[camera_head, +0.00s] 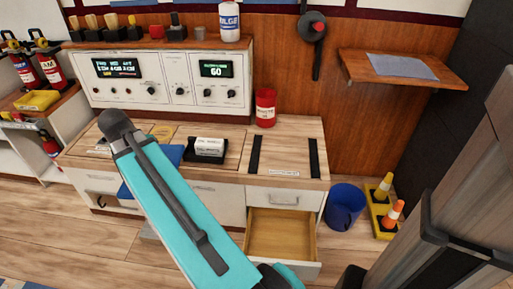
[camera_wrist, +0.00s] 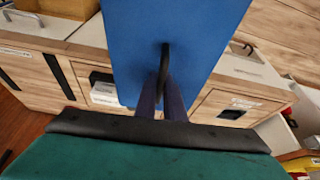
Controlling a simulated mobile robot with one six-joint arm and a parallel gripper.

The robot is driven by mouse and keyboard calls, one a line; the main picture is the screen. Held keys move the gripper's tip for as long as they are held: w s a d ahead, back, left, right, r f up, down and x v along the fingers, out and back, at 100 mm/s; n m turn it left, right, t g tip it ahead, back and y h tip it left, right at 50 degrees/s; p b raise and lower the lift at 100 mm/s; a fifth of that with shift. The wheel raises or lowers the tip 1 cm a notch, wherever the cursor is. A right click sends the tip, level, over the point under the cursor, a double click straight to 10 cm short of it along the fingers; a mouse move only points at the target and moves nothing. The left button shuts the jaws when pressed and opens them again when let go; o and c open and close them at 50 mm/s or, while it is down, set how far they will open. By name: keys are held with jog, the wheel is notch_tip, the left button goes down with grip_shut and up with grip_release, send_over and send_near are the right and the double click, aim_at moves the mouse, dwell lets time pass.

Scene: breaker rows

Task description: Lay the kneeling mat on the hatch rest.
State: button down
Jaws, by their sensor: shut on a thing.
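In the wrist view my gripper (camera_wrist: 164,88) is shut on this loop, and the mat extends away beyond the fingers. In the head view the mat (camera_head: 131,192) shows in part at the counter's front, mostly hidden behind my teal forearm, which also hides the gripper. I cannot tell if the mat touches anything. Two black strips (camera_head: 314,158) lie apart on the counter's right part, with a small unreadable label in front; they may be the hatch rest. The space between them is bare.
A black holder with white blocks (camera_head: 206,149) stands left of the strips, and a red canister (camera_head: 265,108) behind them. An open drawer (camera_head: 283,235) juts out below.

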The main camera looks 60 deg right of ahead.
jog(key=s+d+f+m+g+p, duration=0.2)
jog(key=s+d+m+p, duration=0.25)
jog(key=s+d, duration=0.5)
jog(key=s+d+f+m+g+p, duration=0.25)
jog(key=s+d+m, duration=0.35)
jog(key=s+d, duration=0.3)
jog(key=s+d+f+m+g+y+p, duration=0.1)
jog(key=s+m+p, duration=0.2)
jog(key=s, duration=0.8)
jog(key=s+d+f+m+g+y+p, duration=0.1)
jog(key=s+m+p, duration=0.3)
jog(key=s, duration=0.7)
jog(key=shift+s+d+m+y, duration=0.25)
jog(key=shift+d+m+y, duration=0.05)
jog(key=shift+d+m, duration=0.45)
jog(key=w+d, duration=0.3)
jog(key=d, duration=0.4)
jog(key=w+d+f, duration=0.1)
jog(key=w+d, duration=0.2)
jog(key=d, duration=0.4)
jog(key=shift+d+f+p, duration=0.15)
jog(key=shift+d+p, duration=0.2)
jog(key=shift+p, duration=0.05)
jog(key=shift+f, duration=0.1)
jog(key=shift+f, duration=1.65)
